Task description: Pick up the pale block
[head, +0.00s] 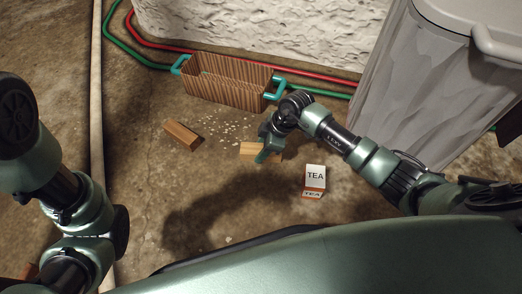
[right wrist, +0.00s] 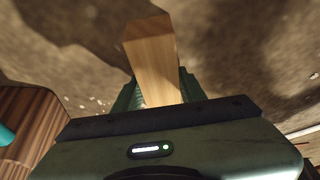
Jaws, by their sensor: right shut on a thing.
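The pale block (head: 248,148) is a light wooden bar, in the middle of the head view. My right gripper (head: 264,152) is over its right part and shut on it. In the right wrist view the pale block (right wrist: 152,62) stands out from between the green fingers (right wrist: 155,95), with its near part hidden by the gripper body. I cannot tell if it is clear of the floor. A browner block (head: 181,135) lies on the floor to the left, apart from the gripper. My left arm shows at the left, but its gripper is out of view.
A striped wooden box (head: 226,92) with teal handles stands behind the blocks. A TEA box (head: 315,178) is to the right of the gripper. A grey bin (head: 415,85) stands at the right. Red and green hoses run along the wall; a pale pipe (head: 95,100) runs at the left.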

